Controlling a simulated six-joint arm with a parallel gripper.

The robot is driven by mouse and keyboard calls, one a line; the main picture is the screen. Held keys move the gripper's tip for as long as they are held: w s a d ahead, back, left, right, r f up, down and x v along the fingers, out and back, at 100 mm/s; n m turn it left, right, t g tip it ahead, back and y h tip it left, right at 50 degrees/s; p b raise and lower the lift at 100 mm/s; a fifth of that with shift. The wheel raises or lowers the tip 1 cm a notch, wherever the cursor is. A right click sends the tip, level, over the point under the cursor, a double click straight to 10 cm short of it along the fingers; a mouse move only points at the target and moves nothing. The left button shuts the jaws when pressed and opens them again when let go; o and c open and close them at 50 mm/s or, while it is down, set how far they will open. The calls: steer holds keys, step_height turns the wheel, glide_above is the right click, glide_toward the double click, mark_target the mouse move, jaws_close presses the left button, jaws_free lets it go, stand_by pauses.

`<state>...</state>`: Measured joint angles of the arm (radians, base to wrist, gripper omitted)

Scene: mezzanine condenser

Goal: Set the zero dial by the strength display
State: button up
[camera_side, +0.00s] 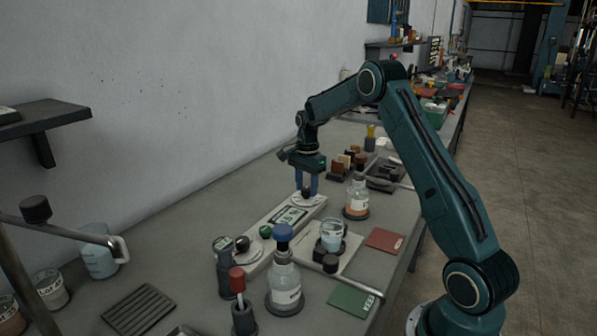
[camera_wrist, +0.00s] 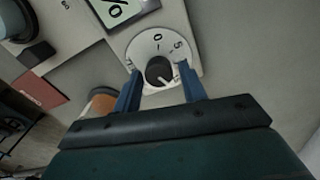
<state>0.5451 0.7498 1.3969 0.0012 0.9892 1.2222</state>
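The zero dial (camera_wrist: 158,42) is a white disc printed with 0 and 5, with a black knob (camera_wrist: 159,70) bearing a pale pointer line. The strength display (camera_wrist: 118,8), marked %, is beside it and only partly in the wrist view. In the side view the display (camera_side: 289,216) lies on a pale panel, and the knob (camera_side: 306,192) is at the panel's far end under my gripper (camera_side: 307,184). In the wrist view my gripper (camera_wrist: 159,82) points down with its blue fingers on either side of the knob, with gaps showing. It looks open.
A blue-stoppered flask (camera_side: 284,285) and a red-capped holder (camera_side: 240,310) stand in front of the panel. A beaker (camera_side: 331,236) and an orange-filled bottle (camera_side: 356,200) stand to its right. Red (camera_side: 385,240) and green (camera_side: 353,301) cards lie near the bench edge.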

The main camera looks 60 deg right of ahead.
mark_target(306, 189)
steer(key=shift+o, duration=0.6)
step_height(306, 189, up, 14)
steer(key=shift+f, duration=0.15)
stand_by(0.4)
steer(key=shift+a, duration=0.1)
